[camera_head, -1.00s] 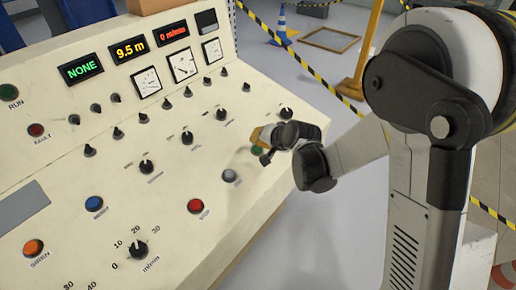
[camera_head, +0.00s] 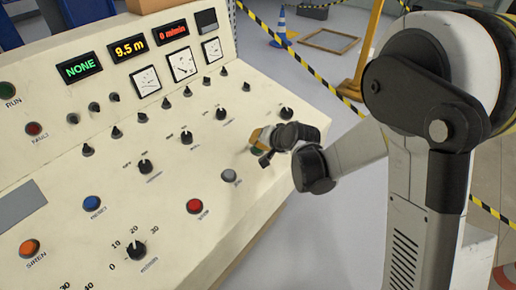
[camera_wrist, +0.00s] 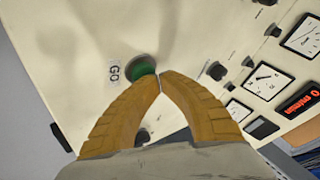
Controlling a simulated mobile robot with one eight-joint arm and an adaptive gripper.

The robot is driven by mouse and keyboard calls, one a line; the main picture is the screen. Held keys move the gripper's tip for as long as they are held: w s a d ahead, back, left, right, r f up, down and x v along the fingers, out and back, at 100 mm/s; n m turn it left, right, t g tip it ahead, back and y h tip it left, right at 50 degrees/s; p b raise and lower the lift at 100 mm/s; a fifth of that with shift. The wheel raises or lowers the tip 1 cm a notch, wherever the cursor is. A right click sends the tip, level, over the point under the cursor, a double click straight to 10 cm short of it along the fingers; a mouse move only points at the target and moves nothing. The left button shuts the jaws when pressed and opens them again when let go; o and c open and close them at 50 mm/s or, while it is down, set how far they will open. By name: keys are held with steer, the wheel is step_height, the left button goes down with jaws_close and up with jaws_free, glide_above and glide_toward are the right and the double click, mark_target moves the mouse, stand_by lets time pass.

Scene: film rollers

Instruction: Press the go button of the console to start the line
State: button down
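The console (camera_head: 120,170) is a cream sloping panel with knobs, lamps and coloured buttons. Its green go button (camera_wrist: 142,67) sits in a dark ring beside a "GO" label (camera_wrist: 114,73) in the wrist view. In the head view the go button (camera_head: 257,149) shows only in part, just below the fingers. My gripper (camera_wrist: 160,76) has two yellow-orange fingers with their tips together, nothing seen between them. The tips overlap the button's right edge in the wrist view. My gripper (camera_head: 259,136) is close over the panel in the head view; I cannot tell whether it touches the button.
A grey button (camera_head: 229,175) and a red stop button (camera_head: 195,206) lie nearby. A black knob (camera_head: 286,113) is just behind the gripper. The displays (camera_head: 130,49) read NONE, 9.5 m and 0 m/min. Floor beyond the console's right edge is open, with barrier tape (camera_head: 330,83).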

steer(key=shift+f, duration=0.25)
steer(key=shift+r, duration=0.1)
stand_by(0.4)
steer(key=shift+s+d+r+p, duration=0.1)
steer(key=shift+r+p, duration=0.25)
steer(key=shift+r, duration=0.45)
steer(key=shift+s+d+r+p, duration=0.1)
steer(key=shift+d+r+p, duration=0.05)
steer(key=shift+r+p, duration=0.55)
steer(key=shift+s+d+r+p, duration=0.15)
steer(key=shift+r+p, duration=0.3)
steer(key=shift+r, duration=0.45)
steer(key=shift+s+d+r+p, duration=0.1)
steer(key=shift+d+r+p, duration=0.05)
steer(key=shift+r+p, duration=0.55)
steer(key=shift+r, duration=0.15)
